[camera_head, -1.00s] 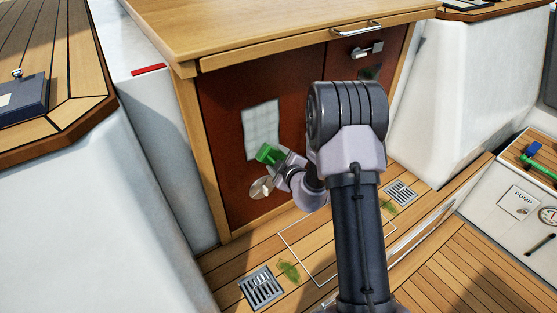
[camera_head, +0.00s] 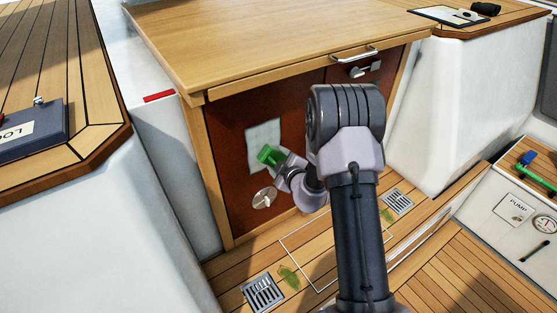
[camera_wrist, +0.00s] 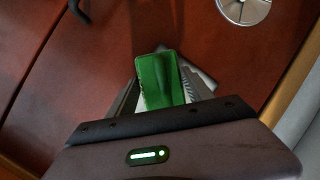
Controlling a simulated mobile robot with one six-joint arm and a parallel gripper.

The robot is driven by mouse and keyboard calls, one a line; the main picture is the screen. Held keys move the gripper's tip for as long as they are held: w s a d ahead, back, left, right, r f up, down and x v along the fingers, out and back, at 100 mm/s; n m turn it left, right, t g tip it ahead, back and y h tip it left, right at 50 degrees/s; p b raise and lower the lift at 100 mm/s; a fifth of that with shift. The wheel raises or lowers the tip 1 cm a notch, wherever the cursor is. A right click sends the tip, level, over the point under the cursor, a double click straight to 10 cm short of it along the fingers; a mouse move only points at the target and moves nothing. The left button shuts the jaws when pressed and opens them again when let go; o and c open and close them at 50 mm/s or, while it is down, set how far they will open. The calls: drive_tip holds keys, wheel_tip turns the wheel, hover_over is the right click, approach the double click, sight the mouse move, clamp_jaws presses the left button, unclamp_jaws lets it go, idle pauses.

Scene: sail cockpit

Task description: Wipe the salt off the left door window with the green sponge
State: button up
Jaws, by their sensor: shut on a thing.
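The left door window (camera_head: 264,133) is a pale, whitish mottled pane in the red-brown left door (camera_head: 228,150). The green sponge (camera_head: 268,154) is in front of the pane's lower part and hides some of it. My gripper (camera_head: 275,160) is shut on the sponge. In the wrist view the sponge (camera_wrist: 158,80) sits between both fingers of my gripper (camera_wrist: 165,95), and a pale strip of the window (camera_wrist: 204,82) shows beside it. I cannot tell whether the sponge touches the pane, or how much salt lies behind it.
A round metal disc (camera_head: 264,198) is on the left door below the window. A wooden top (camera_head: 270,45) overhangs the doors, with a metal handrail (camera_head: 355,54) at its edge. Deck drains (camera_head: 262,291) and green weed (camera_head: 289,277) are on the teak floor. White seat sides flank the doors.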

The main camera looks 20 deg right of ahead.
drive_tip(key=shift+r+p, duration=4.8)
drive_tip(key=shift+r, duration=0.2)
wheel_tip(320, 180, up, 4)
drive_tip(key=p, duration=0.4)
drive_tip(key=shift+s+a+f, duration=0.1)
drive_tip(key=shift+a+f, duration=0.05)
drive_tip(key=shift+a, duration=0.4)
drive_tip(key=shift+s+a+f, duration=0.1)
drive_tip(key=shift+a, duration=0.4)
drive_tip(key=shift+f, duration=0.2)
drive_tip(key=shift+s+a+f+b, duration=0.1)
drive_tip(key=shift+a+f+b, duration=0.25)
drive_tip(key=shift+f+b, duration=2.1)
drive_tip(key=shift+s+a+f+b, duration=0.1)
drive_tip(key=shift+a+f+b, duration=0.25)
drive_tip(key=shift+f+b, duration=2.15)
drive_tip(key=shift+a+f+b, duration=0.35)
drive_tip(key=shift+f+b, duration=0.15)
drive_tip(key=shift+f, duration=3.9)
wheel_tip(320, 180, up, 19)
drive_tip(key=p, duration=1.7)
drive_tip(key=shift+r, duration=0.2)
drive_tip(key=shift+f, duration=0.15)
